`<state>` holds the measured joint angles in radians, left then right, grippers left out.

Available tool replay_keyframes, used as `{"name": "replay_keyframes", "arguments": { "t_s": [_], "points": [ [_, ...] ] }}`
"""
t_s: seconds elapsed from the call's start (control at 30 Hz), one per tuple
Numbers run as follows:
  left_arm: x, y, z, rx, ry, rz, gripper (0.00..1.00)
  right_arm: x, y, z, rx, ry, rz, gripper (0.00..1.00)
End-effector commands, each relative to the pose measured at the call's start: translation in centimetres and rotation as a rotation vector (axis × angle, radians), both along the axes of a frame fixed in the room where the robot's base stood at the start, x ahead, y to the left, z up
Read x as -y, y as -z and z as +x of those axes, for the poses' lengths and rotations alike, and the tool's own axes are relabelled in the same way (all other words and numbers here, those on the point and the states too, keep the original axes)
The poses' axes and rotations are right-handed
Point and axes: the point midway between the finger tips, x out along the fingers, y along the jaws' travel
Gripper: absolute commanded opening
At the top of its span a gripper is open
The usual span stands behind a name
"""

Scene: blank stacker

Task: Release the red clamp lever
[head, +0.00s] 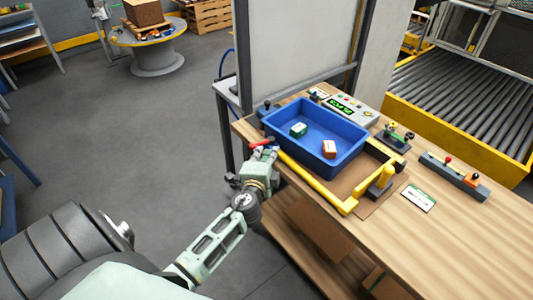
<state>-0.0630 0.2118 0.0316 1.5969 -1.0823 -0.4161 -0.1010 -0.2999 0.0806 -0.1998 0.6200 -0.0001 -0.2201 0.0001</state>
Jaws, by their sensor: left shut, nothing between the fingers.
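The red clamp lever (261,142) shows as a small red bar at the left edge of the wooden table, next to the blue tray's near-left corner. My left gripper (263,150) is at the lever, its fingers just below and partly over the red bar. The gripper is shut with nothing held. Whether the fingers touch the lever is too small to tell. My right gripper is not in view.
A blue tray (348,153) holds a green-and-white block (298,130) and an orange-and-white block (329,149). A yellow frame (313,182) borders it. A control box (345,107), small levers (453,175) and a card (418,198) are on the wooden table (465,240). Its right part is largely clear.

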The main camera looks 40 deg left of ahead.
Motion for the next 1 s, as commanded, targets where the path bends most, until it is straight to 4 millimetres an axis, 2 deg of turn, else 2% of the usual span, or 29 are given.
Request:
{"name": "replay_keyframes", "arguments": {
  "t_s": [1.0],
  "points": [
    [-1.6,0.0,-0.5,-0.001,0.186,0.004,0.00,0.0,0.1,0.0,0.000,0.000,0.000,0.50]
  ]
}}
